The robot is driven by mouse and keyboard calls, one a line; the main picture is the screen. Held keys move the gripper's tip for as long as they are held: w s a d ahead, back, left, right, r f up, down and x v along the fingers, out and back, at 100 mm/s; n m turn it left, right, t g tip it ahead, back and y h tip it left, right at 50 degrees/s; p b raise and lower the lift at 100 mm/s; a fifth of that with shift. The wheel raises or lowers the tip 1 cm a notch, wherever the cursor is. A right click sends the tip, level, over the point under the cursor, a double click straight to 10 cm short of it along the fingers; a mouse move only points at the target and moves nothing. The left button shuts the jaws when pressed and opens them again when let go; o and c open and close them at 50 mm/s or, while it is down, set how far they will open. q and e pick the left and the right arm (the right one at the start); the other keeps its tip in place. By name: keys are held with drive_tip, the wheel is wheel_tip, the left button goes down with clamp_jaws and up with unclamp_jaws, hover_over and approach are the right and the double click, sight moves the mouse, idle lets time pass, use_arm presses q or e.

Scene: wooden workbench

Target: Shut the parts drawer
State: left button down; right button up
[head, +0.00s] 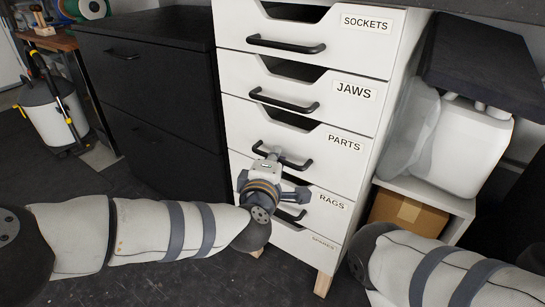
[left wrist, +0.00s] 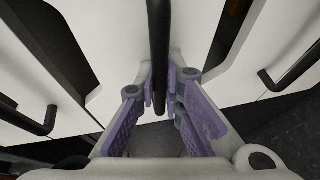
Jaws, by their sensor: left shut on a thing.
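The parts drawer (head: 325,152) is a white front labelled PARTS in the white drawer unit, below the JAWS drawer and above the RAGS drawer. It looks about level with its neighbours; a small gap is hard to judge. Its black bar handle (head: 298,163) is partly hidden by my left gripper (head: 271,158). In the left wrist view, the handle (left wrist: 158,40) runs between the purple-padded fingers of my left gripper (left wrist: 163,92), which is shut on it. My right gripper is out of view.
The sockets drawer (head: 240,34), jaws drawer (head: 240,78) and rags drawer (head: 318,222) have similar handles close by. A black cabinet (head: 150,85) stands left of the unit. A cardboard box (head: 395,212) sits in a shelf to the right. Dark floor (head: 110,190) lies in front.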

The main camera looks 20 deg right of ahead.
use_arm(q)
drive_tip(key=c, duration=2)
unclamp_jaws()
drive_tip(key=shift+d+r, duration=0.1)
drive_tip(key=shift+d, duration=0.1)
drive_tip(key=shift+o, duration=0.2)
drive_tip(key=v, duration=1.2)
drive_tip(key=shift+w+a, duration=0.1)
